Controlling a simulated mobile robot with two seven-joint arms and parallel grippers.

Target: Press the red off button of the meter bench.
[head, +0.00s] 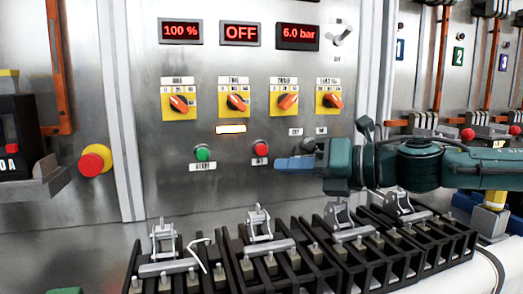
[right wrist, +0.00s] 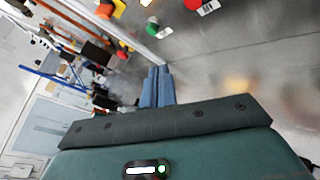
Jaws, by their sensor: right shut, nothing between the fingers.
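The meter bench is a grey metal panel (head: 190,100) with displays, knobs and buttons. Its red button (head: 261,149) sits low on the panel, above a small label too small to read surely. A green button (head: 202,153) labelled START is to its left. My right gripper (head: 279,165) comes in from the right, its blue fingers shut and empty. In the head view the fingertips are just right of and slightly below the red button; I cannot tell the gap in depth. The shut fingers also show in the right wrist view (right wrist: 157,72). My left gripper is not in view.
Four orange selector knobs on yellow plates, such as this knob (head: 180,103), sit above the buttons. The middle display (head: 240,33) reads OFF. A row of black clamp fixtures (head: 270,262) stands below the gripper. A red mushroom button (head: 94,161) is at left.

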